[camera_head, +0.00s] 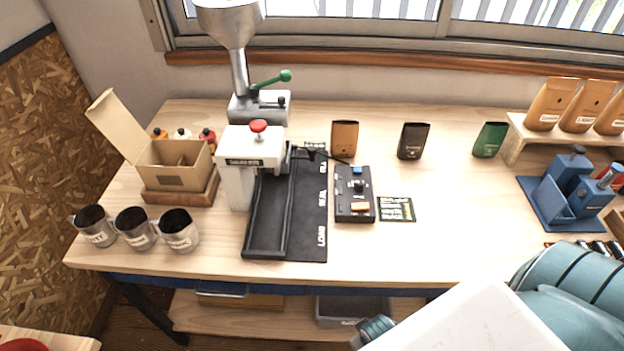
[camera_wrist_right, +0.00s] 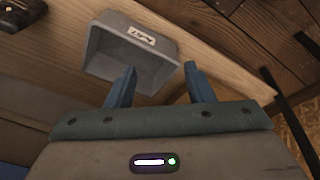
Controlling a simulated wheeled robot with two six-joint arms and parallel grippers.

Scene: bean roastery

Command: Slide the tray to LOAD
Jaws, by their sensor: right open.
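A long black tray (camera_head: 266,222) with raised rims lies on the dark mat (camera_head: 306,240) in the head view. It lies along the mat's left side, beside the printed words FILL, SEAL and LOAD. Its near end is level with LOAD at the mat's front edge, and its far part runs beside the white press (camera_head: 238,180) with a red knob. My right gripper (camera_wrist_right: 157,80) is open and empty in the right wrist view, its blue fingers apart. In the head view my right arm is at the lower right, away from the tray. My left gripper is not in view.
A control box (camera_head: 355,195) stands right of the mat. Three metal cups (camera_head: 136,229) and an open carton (camera_head: 175,167) stand left.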

